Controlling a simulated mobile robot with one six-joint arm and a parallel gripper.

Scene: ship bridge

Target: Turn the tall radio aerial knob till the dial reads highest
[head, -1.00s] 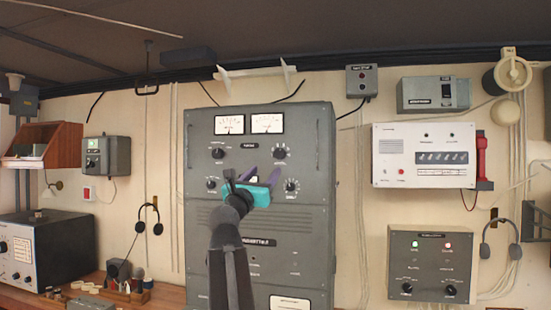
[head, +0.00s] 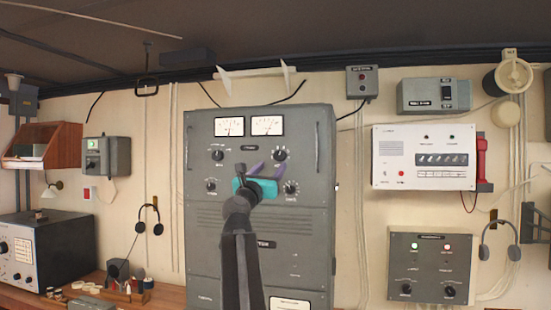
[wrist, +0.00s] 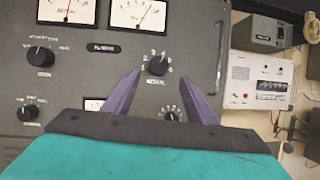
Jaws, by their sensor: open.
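The tall radio (head: 320,215) is a grey cabinet on the wall. Two white dials, a left dial (head: 229,126) and a right dial (head: 267,125), sit at its top; in the wrist view their needles lean right of upright. Below are an upper left knob (wrist: 40,57), upper right knob (wrist: 157,64), lower left knob (wrist: 28,112) and lower right knob (wrist: 170,115), all black. I cannot read which is the aerial knob. My gripper (wrist: 160,78) is open and empty, its purple fingers pointing at the panel. The upper right knob appears between and just above the fingertips; contact is not visible.
A white unit with a red handset (head: 424,156) and a grey box with two knobs (head: 431,264) hang to the right. A desk (head: 165,295) with small items is at lower left.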

